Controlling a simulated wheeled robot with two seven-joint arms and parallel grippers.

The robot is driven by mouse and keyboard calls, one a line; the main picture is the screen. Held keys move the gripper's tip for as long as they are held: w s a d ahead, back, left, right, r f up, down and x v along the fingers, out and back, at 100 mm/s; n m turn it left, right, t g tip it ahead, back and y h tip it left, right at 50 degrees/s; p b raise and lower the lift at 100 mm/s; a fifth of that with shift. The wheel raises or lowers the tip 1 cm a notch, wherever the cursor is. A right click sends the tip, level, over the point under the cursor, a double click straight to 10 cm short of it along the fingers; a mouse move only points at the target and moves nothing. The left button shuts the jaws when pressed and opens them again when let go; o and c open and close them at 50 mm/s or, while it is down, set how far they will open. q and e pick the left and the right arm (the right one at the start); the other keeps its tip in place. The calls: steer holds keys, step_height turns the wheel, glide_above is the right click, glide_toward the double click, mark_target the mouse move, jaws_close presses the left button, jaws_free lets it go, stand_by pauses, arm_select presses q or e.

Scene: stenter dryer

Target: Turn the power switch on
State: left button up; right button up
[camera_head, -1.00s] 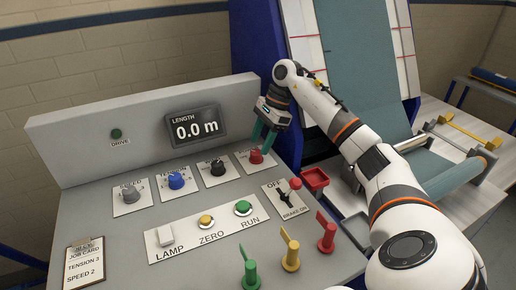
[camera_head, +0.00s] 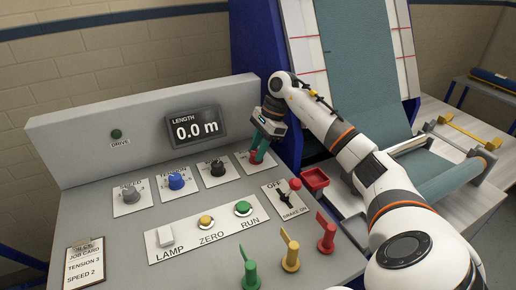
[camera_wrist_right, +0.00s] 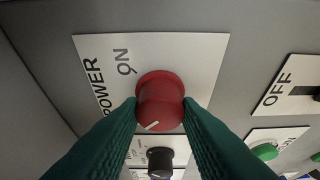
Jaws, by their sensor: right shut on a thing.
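The power switch is a red knob (camera_head: 256,157) on a white plate at the right end of the knob row. In the right wrist view the red knob (camera_wrist_right: 160,101) sits below the words POWER and ON. A pale mark on its face points to the lower left, away from ON. My right gripper (camera_head: 257,149) is shut on the knob, its green fingers (camera_wrist_right: 162,112) on either side of it. The fingers partly hide the knob in the head view. My left gripper is not in view.
Black (camera_head: 217,168), blue (camera_head: 176,181) and grey (camera_head: 131,194) knobs stand left of the power switch. A red-tipped brake lever (camera_head: 294,184) is close at the right. The length display (camera_head: 195,126) reads 0.0 m. The drive lamp (camera_head: 116,134) looks dark green.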

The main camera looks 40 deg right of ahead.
steer(key=m+t+h, duration=0.1)
steer(key=m, duration=0.3)
steer(key=shift+s+b, duration=0.1)
steer(key=shift+b, duration=0.25)
steer(key=m, duration=0.2)
steer(key=m+t+h, duration=0.1)
steer(key=m, duration=0.1)
steer(key=shift+s+a+m+t, duration=0.1)
steer(key=shift+m+t, duration=0.2)
steer(key=m+h, duration=0.1)
steer(key=m, duration=0.3)
steer(key=shift+a+t+h+b, duration=0.15)
steer(key=shift+t+h+b, duration=0.15)
steer(key=shift+h, duration=0.1)
steer(key=m+h, duration=0.2)
steer(key=m, duration=0.3)
steer(key=shift+a, duration=0.1)
steer(key=shift+m, duration=0.3)
steer(key=o, duration=1)
